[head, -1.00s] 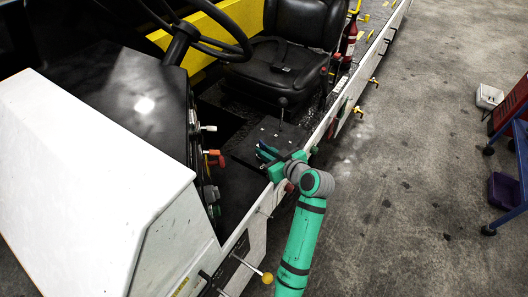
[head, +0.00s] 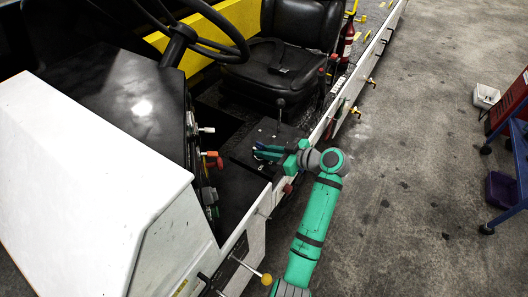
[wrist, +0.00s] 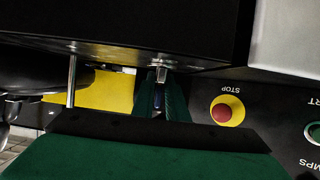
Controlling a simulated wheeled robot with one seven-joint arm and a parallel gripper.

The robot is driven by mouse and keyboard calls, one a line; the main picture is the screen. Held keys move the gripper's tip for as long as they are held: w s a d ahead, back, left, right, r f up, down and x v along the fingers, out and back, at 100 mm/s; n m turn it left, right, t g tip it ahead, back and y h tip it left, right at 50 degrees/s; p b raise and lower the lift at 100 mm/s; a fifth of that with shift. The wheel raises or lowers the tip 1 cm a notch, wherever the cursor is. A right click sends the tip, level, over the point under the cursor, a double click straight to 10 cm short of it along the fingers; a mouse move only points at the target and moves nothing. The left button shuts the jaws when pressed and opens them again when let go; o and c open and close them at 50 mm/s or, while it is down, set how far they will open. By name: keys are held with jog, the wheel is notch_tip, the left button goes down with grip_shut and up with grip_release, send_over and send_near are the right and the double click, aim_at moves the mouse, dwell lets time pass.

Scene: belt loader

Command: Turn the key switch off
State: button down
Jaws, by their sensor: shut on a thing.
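My gripper (head: 258,150) is at the black console (head: 268,134) beside the driver's seat. In the wrist view its green fingers (wrist: 161,102) are closed around a small dark piece, which appears to be the key of the key switch. A short metal part (wrist: 160,73) shows just past the fingertips, against the dark housing. The fingers hide most of the key, so I cannot read its turn angle.
A lever (head: 281,104) rises from the console. The black seat (head: 285,70) is behind; clear floor (head: 400,130) lies right.

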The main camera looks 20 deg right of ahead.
jog(key=shift+f, duration=0.1)
dwell(0.5)
jog(key=c, duration=1.7)
grip_release()
jog(key=shift+c, duration=0.2)
jog(key=shift+s+d, duration=0.1)
jog(key=shift+s, duration=0.05)
jog(key=v, duration=1)
jog(key=shift+s+d+r, duration=0.2)
jog(key=shift+d+r, duration=0.05)
jog(key=shift+r, duration=0.05)
